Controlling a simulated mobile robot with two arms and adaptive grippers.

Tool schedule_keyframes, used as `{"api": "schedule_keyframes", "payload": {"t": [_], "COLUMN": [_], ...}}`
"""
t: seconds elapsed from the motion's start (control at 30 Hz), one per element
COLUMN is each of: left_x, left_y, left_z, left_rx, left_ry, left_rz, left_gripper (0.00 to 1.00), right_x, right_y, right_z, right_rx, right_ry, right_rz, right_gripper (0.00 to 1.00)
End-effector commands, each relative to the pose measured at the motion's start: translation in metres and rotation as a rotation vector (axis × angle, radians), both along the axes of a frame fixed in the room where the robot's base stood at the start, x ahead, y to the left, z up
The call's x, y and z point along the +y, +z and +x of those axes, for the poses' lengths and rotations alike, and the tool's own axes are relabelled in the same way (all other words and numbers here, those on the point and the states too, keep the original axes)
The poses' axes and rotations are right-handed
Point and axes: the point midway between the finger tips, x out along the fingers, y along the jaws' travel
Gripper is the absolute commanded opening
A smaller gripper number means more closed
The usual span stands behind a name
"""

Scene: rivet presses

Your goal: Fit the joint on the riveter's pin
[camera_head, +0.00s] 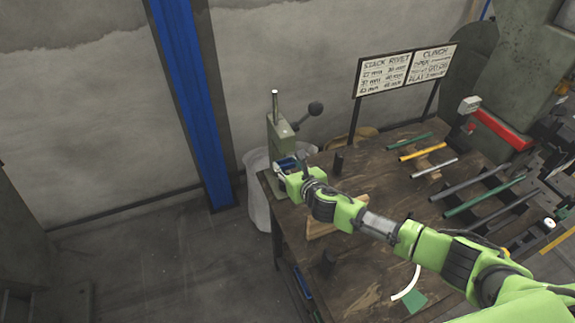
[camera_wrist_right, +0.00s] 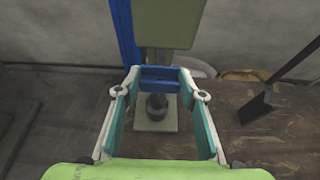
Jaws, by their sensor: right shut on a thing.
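The green-grey riveter (camera_head: 278,128) stands at the table's left back corner, with a lever ending in a dark ball. Its column (camera_wrist_right: 165,22) rises beyond my fingers in the right wrist view. My right gripper (camera_head: 287,163) is in front of it, low on its front side. In the wrist view the right gripper (camera_wrist_right: 160,80) is shut on the blue joint (camera_wrist_right: 160,73), held crosswise between the fingertips. The dark pin (camera_wrist_right: 157,106) stands on the riveter's base plate (camera_wrist_right: 155,125), seen below the joint. The gap between joint and pin cannot be judged. My left gripper is out of view.
A sign (camera_head: 405,68) stands at the back. A pale bin (camera_head: 258,195) is beside the table's left edge.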

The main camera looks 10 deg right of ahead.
Motion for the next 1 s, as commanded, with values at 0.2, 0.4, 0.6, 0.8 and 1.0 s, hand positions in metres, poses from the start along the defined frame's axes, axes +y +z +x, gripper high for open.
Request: {"api": "schedule_keyframes", "payload": {"t": [0.2, 0.4, 0.6, 0.8, 1.0], "left_x": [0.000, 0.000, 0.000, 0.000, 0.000], "left_y": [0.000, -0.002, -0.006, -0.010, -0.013], "left_z": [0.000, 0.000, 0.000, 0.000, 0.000], "left_rx": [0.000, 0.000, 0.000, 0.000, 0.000], "left_ry": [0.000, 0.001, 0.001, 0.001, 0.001], "left_rz": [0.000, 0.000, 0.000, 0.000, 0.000], "left_gripper": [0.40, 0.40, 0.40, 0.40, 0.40], "right_x": [0.000, 0.000, 0.000, 0.001, 0.001], "right_y": [0.000, -0.003, -0.008, -0.013, -0.018], "right_z": [0.000, 0.000, 0.000, 0.000, 0.000], "right_rx": [0.000, 0.000, 0.001, 0.001, 0.001], "right_ry": [0.001, 0.001, 0.001, 0.001, 0.001], "right_rz": [0.000, 0.000, 0.000, 0.001, 0.001], "right_gripper": [0.21, 0.21, 0.21, 0.21, 0.21]}}
